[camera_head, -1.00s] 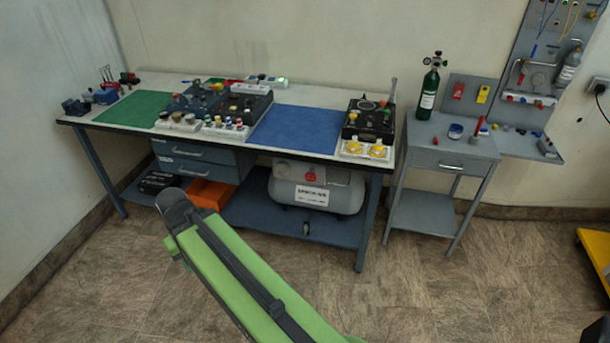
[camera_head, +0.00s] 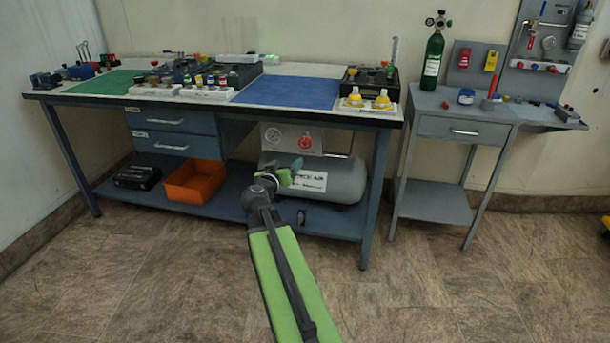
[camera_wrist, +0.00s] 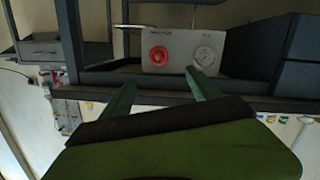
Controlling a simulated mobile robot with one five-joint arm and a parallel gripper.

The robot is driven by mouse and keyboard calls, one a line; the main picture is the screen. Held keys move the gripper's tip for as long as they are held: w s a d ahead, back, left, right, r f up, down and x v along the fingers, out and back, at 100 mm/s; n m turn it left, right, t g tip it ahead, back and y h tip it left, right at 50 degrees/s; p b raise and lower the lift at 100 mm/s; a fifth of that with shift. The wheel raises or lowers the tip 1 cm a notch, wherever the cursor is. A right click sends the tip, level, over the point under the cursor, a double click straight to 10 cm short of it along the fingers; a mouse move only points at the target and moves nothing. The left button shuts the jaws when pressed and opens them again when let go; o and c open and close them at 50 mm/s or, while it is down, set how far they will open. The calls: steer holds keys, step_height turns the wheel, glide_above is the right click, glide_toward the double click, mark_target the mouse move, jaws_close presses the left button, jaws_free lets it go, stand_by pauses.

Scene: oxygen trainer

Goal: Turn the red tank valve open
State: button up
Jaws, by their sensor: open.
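The red tank valve (camera_head: 305,142) is a round red knob on a pale panel (camera_head: 284,131) at the grey air tank (camera_head: 345,182), under the workbench. In the wrist view the red valve (camera_wrist: 158,56) shows on the panel beside a round gauge (camera_wrist: 204,56). My gripper (camera_head: 291,171) is in front of the tank, a little below and left of the valve in the head view. In the wrist view my gripper (camera_wrist: 161,84) has its two green fingers apart with nothing between them. The fingertips appear short of the panel. The gripper hides part of the tank.
The workbench (camera_head: 290,92) overhangs the tank, with its lower shelf (camera_head: 230,205) beneath. Drawers (camera_head: 172,135) and an orange bin (camera_head: 194,182) are to the left. A bench leg (camera_head: 376,200) and a grey side table (camera_head: 452,140) stand to the right. The floor in front is clear.

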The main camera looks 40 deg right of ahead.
steer(key=d+f+t+b, duration=0.2)
steer(key=d+f+b, duration=0.1)
glide_toward(305, 144)
steer(key=shift+n+h, duration=0.4)
steer(key=x, duration=1)
steer(key=shift+w+f, duration=0.25)
steer(key=c, duration=1.4)
